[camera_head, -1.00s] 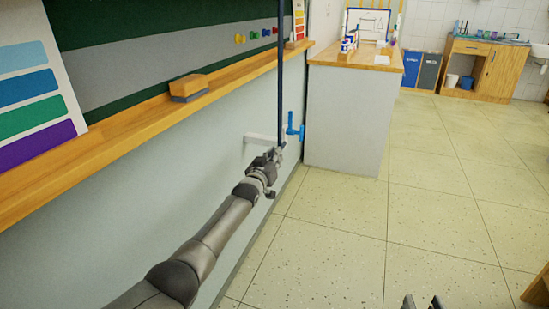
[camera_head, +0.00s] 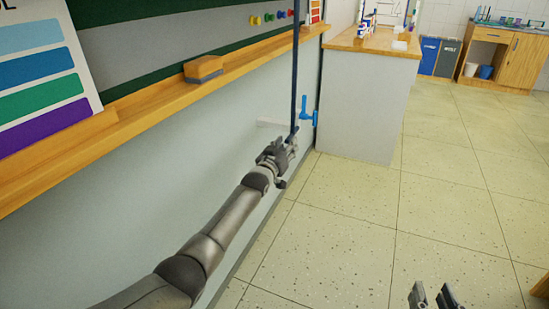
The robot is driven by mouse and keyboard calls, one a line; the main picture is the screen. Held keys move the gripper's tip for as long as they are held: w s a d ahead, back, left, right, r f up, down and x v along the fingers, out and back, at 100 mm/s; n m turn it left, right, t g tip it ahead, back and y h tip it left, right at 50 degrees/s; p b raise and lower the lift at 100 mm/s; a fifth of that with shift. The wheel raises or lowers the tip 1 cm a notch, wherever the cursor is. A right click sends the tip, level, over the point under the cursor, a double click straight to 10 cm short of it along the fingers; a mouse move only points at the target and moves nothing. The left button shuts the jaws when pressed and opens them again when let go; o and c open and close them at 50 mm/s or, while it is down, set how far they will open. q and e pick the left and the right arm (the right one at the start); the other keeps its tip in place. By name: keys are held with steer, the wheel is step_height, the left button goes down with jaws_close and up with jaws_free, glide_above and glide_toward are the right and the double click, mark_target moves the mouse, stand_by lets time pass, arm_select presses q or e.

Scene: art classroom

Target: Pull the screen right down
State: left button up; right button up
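A long dark blue cord or rod (camera_head: 295,75) hangs straight down in front of the green board. My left gripper (camera_head: 291,142) is at its lower end, and the two overlap in the picture. The fingers are small and dark there, so I cannot tell whether they are closed around it. The screen itself cannot be made out; the cord's top is out of view. My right gripper (camera_head: 434,296) shows at the bottom edge, its two fingers apart and empty, far from the cord.
A blue crank-like handle (camera_head: 308,112) and a white bracket (camera_head: 273,122) are on the wall close by my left gripper. A wooden ledge (camera_head: 140,120) with an eraser (camera_head: 203,69) runs along the board. A counter (camera_head: 368,105) stands beyond. The tiled floor (camera_head: 400,235) is clear.

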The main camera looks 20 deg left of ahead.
arm_select(q)
steer(key=s, duration=1)
steer(key=shift+s+a+r, duration=0.15)
steer(key=shift+a+r, duration=0.15)
steer(key=shift+r, duration=0.15)
